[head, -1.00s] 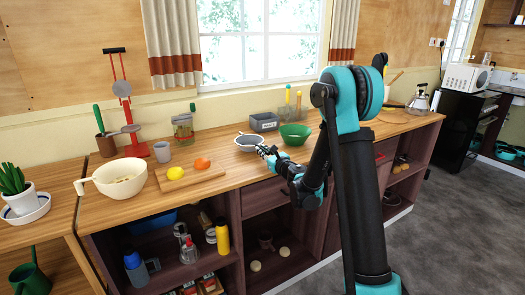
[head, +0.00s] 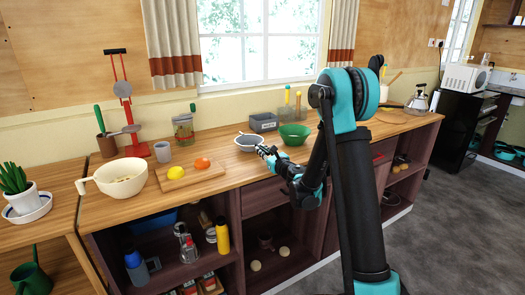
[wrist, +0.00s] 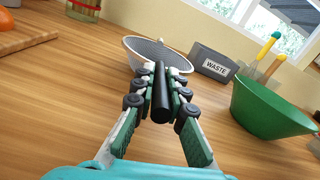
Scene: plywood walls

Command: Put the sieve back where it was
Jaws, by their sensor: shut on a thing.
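The sieve (head: 248,142) is a grey mesh bowl with a black handle. My gripper (head: 264,151) is shut on that handle, as the wrist view also shows (wrist: 161,75). I cannot tell whether the bowl touches the counter.
A grey WASTE bin (wrist: 212,64) stands just behind and right of the sieve. A green bowl (head: 294,134) is close on the right. The wooden counter (head: 225,192) is bare left of the gripper.

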